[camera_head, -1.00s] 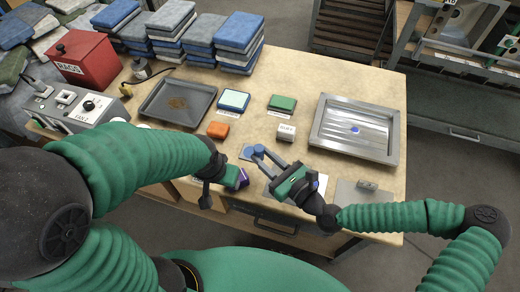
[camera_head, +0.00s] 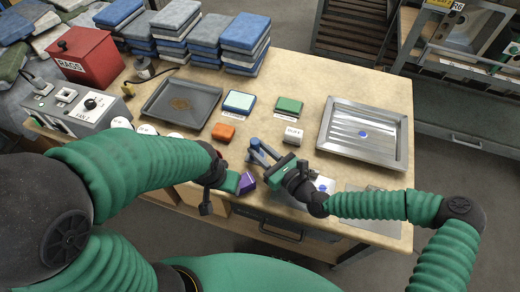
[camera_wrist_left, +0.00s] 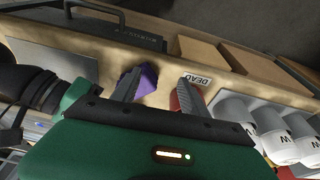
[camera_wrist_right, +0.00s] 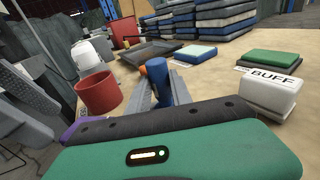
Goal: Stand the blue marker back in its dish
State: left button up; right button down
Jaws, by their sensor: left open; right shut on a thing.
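My right gripper (camera_head: 262,151) is shut on the blue marker (camera_wrist_right: 158,82), which stands roughly upright between the fingers in the right wrist view. In the head view, the marker is a small blue shape (camera_head: 254,143) at the fingertips, above the table's front part. My left gripper (camera_wrist_left: 155,92) is open and low at the front edge. A purple object (camera_wrist_left: 147,80) shows by one of its fingers, and a red cup-like thing (camera_wrist_left: 178,103) is partly hidden by the other. A pale plate with a blue spot (camera_head: 322,186) lies by my right wrist; I cannot tell whether it is the dish.
A metal tray (camera_head: 332,148) with a blue spot is at right; a dark tray (camera_head: 150,115) is at left. White cups (camera_wrist_left: 278,146) stand near the left gripper.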

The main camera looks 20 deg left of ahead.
jog(key=shift+d+f, duration=0.15)
jog(key=shift+f, duration=0.15)
jog(key=shift+d, duration=0.15)
pick_arm(q)
jog(key=shift+s+d+f, duration=0.1)
jog(key=shift+d+f, duration=0.1)
jog(key=shift+d, duration=0.15)
pick_arm(e)
jog(key=c, duration=1.1)
grip_release()
jog(key=shift+s, duration=0.1)
jog(key=shift+c, duration=0.2)
jog(key=shift+f, duration=0.1)
jog(key=shift+r, duration=0.2)
jog(key=shift+r+p, duration=0.5)
jog(key=shift+p, duration=0.05)
pick_arm(q)
jog(key=shift+v, duration=0.8)
pick_arm(e)
jog(key=v, duration=1.2)
jog(key=shift+d+r, duration=0.1)
pick_arm(q)
jog(key=shift+w, duration=0.3)
jog(key=shift+a, duration=0.1)
